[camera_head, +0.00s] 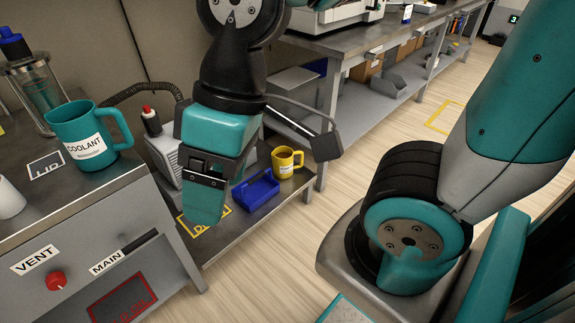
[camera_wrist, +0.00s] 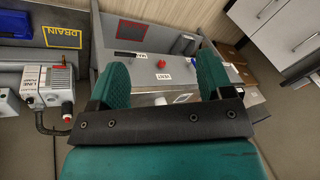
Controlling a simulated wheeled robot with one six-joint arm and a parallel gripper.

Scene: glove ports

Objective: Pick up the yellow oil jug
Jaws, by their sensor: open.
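The yellow jug (camera_head: 285,166), a small mug-like vessel with a handle and a white label too small to read, stands upright on a low shelf in the head view, right of a blue bin. My gripper (camera_head: 212,200) hangs in front of that shelf, left of the jug and apart from it. In the wrist view its two teal fingers (camera_wrist: 163,80) are spread with nothing between them. I do not see the yellow jug in the wrist view.
The blue bin (camera_head: 257,191) sits on the low shelf beside a yellow "DRAIN" marking (camera_head: 196,228). A teal coolant jug (camera_head: 75,142) stands on the left bench. A grey pump (camera_head: 163,158) with a hose is behind my gripper. The floor (camera_head: 270,265) in front is clear.

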